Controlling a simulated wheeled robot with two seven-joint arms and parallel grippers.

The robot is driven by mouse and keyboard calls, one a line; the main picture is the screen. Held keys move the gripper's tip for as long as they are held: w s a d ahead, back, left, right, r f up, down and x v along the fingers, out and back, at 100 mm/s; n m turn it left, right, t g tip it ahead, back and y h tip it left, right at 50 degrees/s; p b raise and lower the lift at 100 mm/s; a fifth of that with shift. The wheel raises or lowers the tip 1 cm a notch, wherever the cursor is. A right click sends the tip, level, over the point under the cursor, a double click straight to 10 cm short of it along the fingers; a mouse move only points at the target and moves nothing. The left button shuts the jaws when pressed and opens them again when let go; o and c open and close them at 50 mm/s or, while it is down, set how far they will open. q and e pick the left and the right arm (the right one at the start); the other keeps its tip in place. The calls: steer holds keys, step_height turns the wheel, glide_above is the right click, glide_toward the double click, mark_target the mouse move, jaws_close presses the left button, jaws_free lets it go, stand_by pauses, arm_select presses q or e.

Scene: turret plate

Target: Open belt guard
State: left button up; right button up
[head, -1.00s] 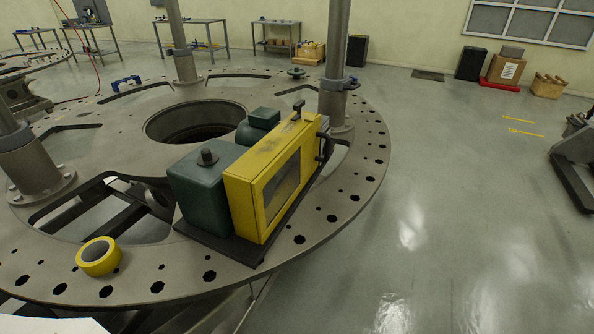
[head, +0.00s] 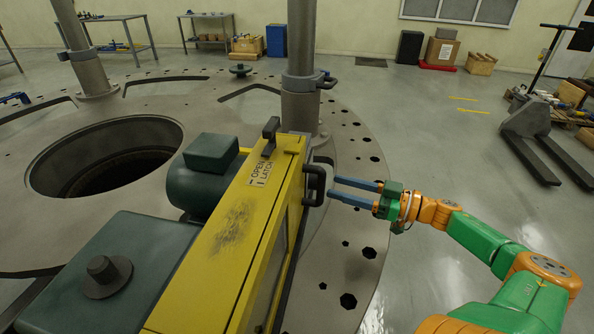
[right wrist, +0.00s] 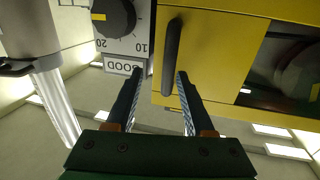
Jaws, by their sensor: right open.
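The yellow belt guard (head: 230,235) sits on the turret plate (head: 352,262) and looks closed. Its black handle (head: 316,186) is on the right side, and a black latch (head: 269,137) stands on top beside an "OPEN 1 LATCH" label. My right gripper (head: 333,188) is open, its blue fingers pointing left with tips just short of the handle. In the right wrist view the handle (right wrist: 172,55) lines up between the open fingers (right wrist: 162,80); contact is not visible. My left gripper is out of view.
A green motor (head: 200,175) and green gearbox (head: 110,265) stand left of the guard. A grey post (head: 299,90) rises close behind the handle. In the right wrist view a dial (right wrist: 113,17) sits beside the handle. Open floor (head: 420,140) lies right.

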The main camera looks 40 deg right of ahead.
mark_target(320, 183)
steer(key=a, duration=0.1)
steer(key=w+a+b, duration=0.1)
steer(key=a+r+b, duration=0.1)
steer(key=shift+w, duration=0.35)
steer(key=shift+w+a+f+b, duration=0.1)
steer(key=shift+w+a+b, duration=0.15)
steer(key=shift+w, duration=0.6)
steer(key=shift+w+d+f, duration=0.1)
steer(key=shift+w, duration=0.2)
steer(key=shift+s, duration=0.25)
steer(key=c, duration=0.6)
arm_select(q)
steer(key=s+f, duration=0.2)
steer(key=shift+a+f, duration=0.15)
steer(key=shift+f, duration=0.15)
arm_select(e)
jaws_close()
